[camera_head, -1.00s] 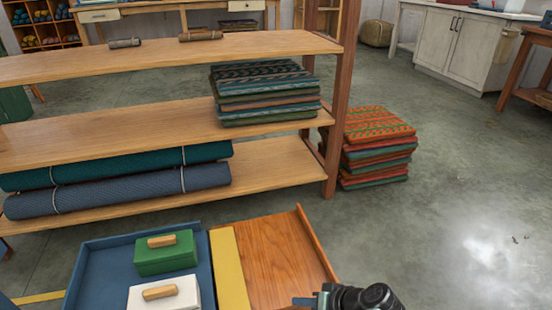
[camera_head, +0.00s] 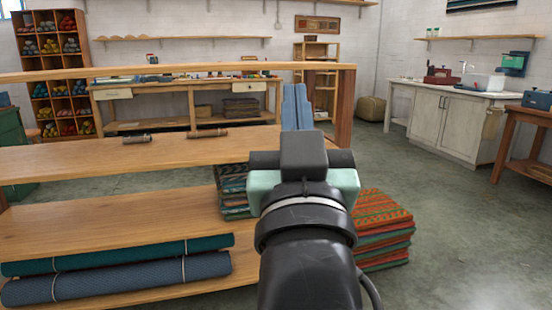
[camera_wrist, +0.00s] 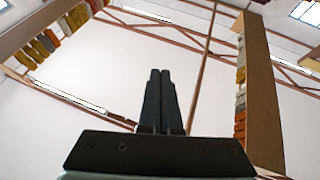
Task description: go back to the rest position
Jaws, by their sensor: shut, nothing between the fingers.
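My gripper (camera_head: 297,107) is raised in the middle of the head view, its blue-grey fingers upright, together and empty. In the wrist view my gripper (camera_wrist: 160,100) points up toward the white ceiling with its two fingers closed side by side. My arm hides part of the wooden shelf (camera_head: 130,222) and part of the folded textile stack (camera_head: 232,190) on it. No thing is held.
Rolled teal cloth (camera_head: 120,255) and blue cloth (camera_head: 120,283) lie on the low shelf. An orange patterned stack (camera_head: 383,225) stands on the floor to the right. A workbench (camera_head: 185,95) and a yarn cubby (camera_head: 62,75) stand behind. Floor at right is open.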

